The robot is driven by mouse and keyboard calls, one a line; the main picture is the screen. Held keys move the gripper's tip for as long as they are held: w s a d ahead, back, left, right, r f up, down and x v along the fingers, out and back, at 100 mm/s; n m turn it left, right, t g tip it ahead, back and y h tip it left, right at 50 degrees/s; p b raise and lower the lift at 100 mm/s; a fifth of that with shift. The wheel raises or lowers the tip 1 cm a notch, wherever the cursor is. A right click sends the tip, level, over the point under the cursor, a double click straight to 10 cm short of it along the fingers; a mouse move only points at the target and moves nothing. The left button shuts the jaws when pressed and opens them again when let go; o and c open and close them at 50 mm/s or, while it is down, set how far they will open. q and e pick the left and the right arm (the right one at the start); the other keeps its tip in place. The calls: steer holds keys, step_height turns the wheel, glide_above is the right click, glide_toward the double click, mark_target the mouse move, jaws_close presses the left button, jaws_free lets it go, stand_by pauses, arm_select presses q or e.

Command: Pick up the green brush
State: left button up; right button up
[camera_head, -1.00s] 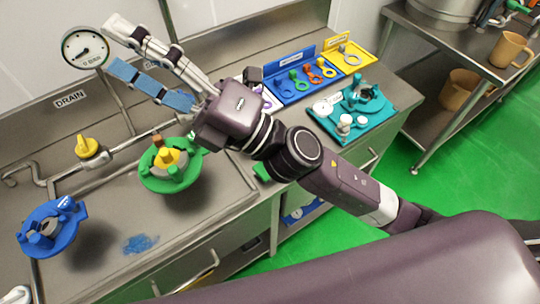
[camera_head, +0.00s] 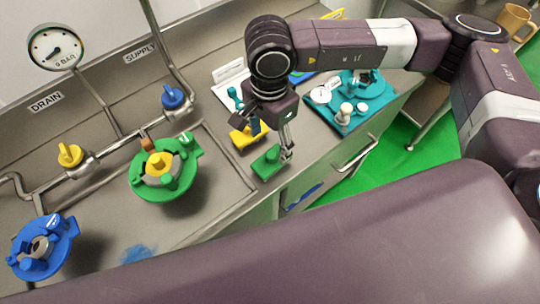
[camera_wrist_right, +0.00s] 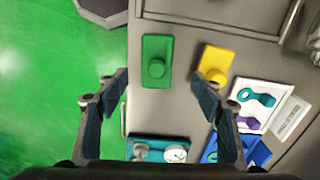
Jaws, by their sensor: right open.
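The green brush (camera_head: 267,162), a flat green block with a round knob on top, lies on the steel bench near its front edge. It also shows in the right wrist view (camera_wrist_right: 157,50), ahead of and between the fingers. My right gripper (camera_head: 272,141) points down above it, open and empty. In the right wrist view its two fingers (camera_wrist_right: 159,76) are spread wider than the brush, with space on both sides. I cannot tell the exact height between fingertips and brush. My left gripper is not in view.
A yellow brush (camera_wrist_right: 217,62) lies close beside the green one. The green valve body (camera_head: 165,192) and blue valve body (camera_head: 40,250) stand to the left. A teal tray (camera_head: 373,118) with parts sits to the right. Green floor lies beyond the bench edge.

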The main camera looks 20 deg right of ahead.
mark_target(271, 154)
steer(key=f+p, duration=0.1)
steer(key=f, duration=0.2)
steer(key=f+p, duration=0.2)
steer(key=f, duration=0.1)
steer(key=shift+s+d+f, duration=0.2)
steer(key=shift+f, duration=0.5)
steer(key=shift+c, duration=0.7)
steer(key=c, duration=1.1)
steer(key=shift+r, duration=0.1)
